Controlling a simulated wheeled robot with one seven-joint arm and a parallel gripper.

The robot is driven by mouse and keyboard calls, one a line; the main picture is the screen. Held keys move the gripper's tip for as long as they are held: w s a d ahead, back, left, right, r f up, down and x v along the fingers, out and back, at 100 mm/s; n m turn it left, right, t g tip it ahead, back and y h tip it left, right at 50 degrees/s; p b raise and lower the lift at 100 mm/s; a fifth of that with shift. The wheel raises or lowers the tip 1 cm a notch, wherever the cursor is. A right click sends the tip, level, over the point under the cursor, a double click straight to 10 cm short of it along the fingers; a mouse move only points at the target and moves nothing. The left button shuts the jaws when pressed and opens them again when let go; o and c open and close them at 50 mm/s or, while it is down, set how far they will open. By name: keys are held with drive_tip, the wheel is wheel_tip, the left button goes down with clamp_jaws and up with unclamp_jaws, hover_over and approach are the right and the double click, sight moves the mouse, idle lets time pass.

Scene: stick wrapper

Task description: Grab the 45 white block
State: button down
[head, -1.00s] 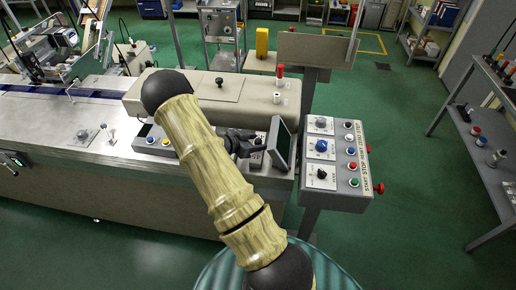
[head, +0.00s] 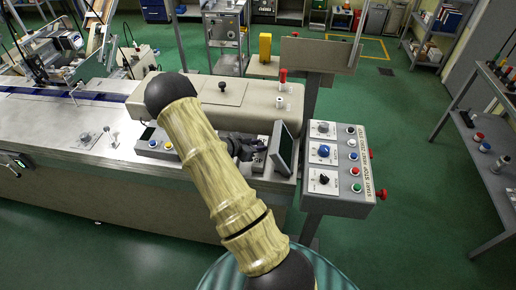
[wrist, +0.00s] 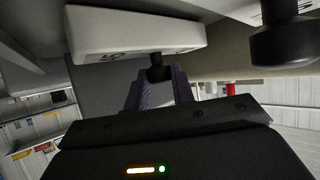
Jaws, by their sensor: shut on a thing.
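The white block (wrist: 135,33) fills the upper left of the wrist view. It has rounded edges and dark markings on its near side, partly in shadow, that I cannot read surely. A small black knob (wrist: 157,68) shows just below it, between my fingers. My gripper (wrist: 155,80) is shut there, at the block's underside in the picture. In the head view my dark gripper (head: 243,147) is at the machine's right end, left of the tilted screen. My arm hides part of this area, and the block is hard to make out there.
The tilted screen (head: 283,147) stands close to the right of my gripper. A control box (head: 338,168) with knobs and buttons is farther right. The beige housing (head: 237,98) is behind. Green floor (head: 420,190) on the right is open up to a shelf (head: 480,140).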

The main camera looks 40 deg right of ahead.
wheel_tip(320, 180, up, 18)
drive_tip(key=b, duration=0.2)
drive_tip(key=shift+f, duration=0.2)
idle(0.5)
